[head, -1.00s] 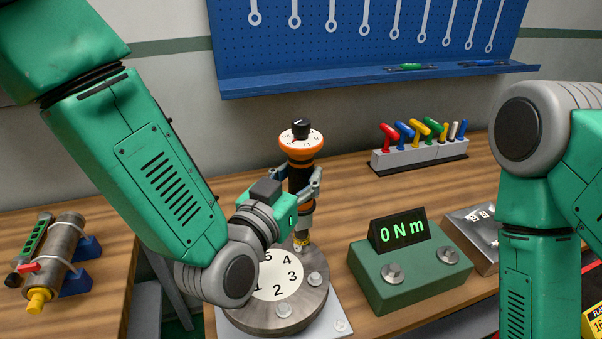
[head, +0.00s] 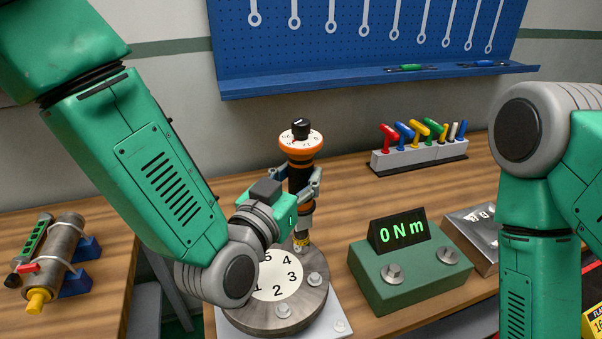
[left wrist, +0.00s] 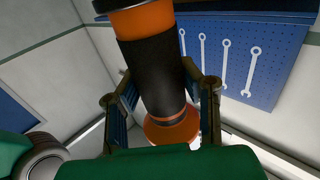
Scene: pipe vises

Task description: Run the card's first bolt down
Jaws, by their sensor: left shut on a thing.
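My left gripper (head: 299,183) is shut on a torque driver (head: 301,147) with a black body, orange collar and white dial top. The driver stands about upright, its tip low over the back right part of a round metal flange (head: 258,321). I cannot tell whether the tip touches a bolt. The flange has a white number plate (head: 279,283); 2, 3 and 4 are clear, other digits partly hidden by my wrist. Bolt heads show near 3 (head: 315,279) and near 2 (head: 283,311). The left wrist view shows the driver (left wrist: 150,75) between both fingers. My right gripper is out of view.
A green box with a display reading 0 Nm (head: 402,234) stands right of the flange. Behind it is a rack of coloured hex keys (head: 420,150). A tilted metal plate with digits (head: 477,228), partly hidden, is at right. A pipe on blue supports (head: 57,250) lies at left.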

